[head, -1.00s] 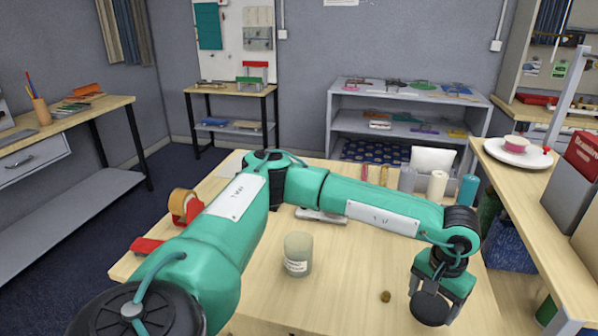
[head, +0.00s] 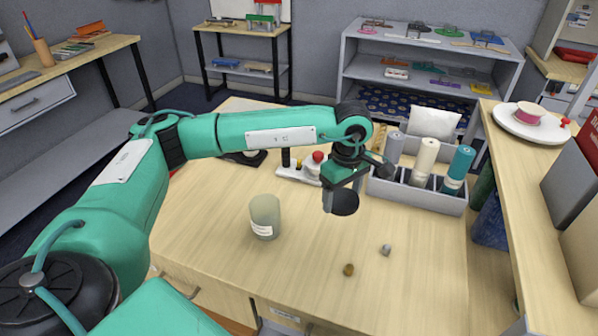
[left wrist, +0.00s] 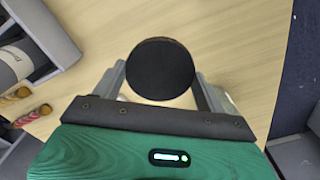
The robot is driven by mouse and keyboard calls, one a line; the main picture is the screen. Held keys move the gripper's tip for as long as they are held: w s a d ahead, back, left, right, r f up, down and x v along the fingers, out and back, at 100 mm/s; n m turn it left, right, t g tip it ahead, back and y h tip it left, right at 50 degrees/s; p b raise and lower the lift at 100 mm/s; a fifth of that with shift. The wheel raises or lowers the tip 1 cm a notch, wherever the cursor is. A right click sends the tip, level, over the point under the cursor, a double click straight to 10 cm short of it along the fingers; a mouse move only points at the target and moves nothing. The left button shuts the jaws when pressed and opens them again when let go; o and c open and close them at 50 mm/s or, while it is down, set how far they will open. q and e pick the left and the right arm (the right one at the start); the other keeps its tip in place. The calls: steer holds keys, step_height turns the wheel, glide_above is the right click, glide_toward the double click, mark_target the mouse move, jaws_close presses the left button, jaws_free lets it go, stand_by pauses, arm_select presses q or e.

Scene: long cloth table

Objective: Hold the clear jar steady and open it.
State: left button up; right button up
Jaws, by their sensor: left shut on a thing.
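The clear jar (head: 265,217) stands upright on the wooden table, a pale cloudy cylinder with a white label low on its front. No lid shows on its top. My left gripper (head: 341,194) is shut on a round black lid (head: 346,203), held above the table to the right of the jar and apart from it. In the left wrist view the lid (left wrist: 160,69) is a dark disc between the two grey fingers. My right gripper is not in view.
A grey divided tray (head: 420,194) holding cream and teal rolls stands at the back right. A device with a red knob (head: 317,157) lies behind the gripper. A small brown piece (head: 348,269) and a grey piece (head: 386,250) lie in front. The table's front right is mostly clear.

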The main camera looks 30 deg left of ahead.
arm_select(q)
steer(key=r+n, duration=0.1)
steer(key=n, duration=0.1)
steer(key=a+r+n+p, duration=0.1)
steer(key=n, duration=0.2)
steer(key=w+a+r+n, duration=0.1)
steer(key=n, duration=0.2)
steer(key=shift+w+p, duration=0.1)
steer(key=shift+p, duration=0.2)
steer(key=a+r+n+p, duration=0.2)
steer(key=a+r+n, duration=0.15)
steer(key=n, duration=0.75)
step_height(320, 180, up, 4)
steer(key=n+p, duration=0.3)
steer(key=n, duration=1.7)
glide_above(296, 204)
step_height(296, 204, down, 16)
steer(key=p, duration=0.2)
steer(key=shift+r+p, duration=0.25)
steer(key=shift+p, duration=0.1)
step_height(296, 204, down, 4)
steer(key=shift+r+p, duration=0.1)
steer(key=shift+p, duration=0.4)
steer(key=shift+f, duration=0.2)
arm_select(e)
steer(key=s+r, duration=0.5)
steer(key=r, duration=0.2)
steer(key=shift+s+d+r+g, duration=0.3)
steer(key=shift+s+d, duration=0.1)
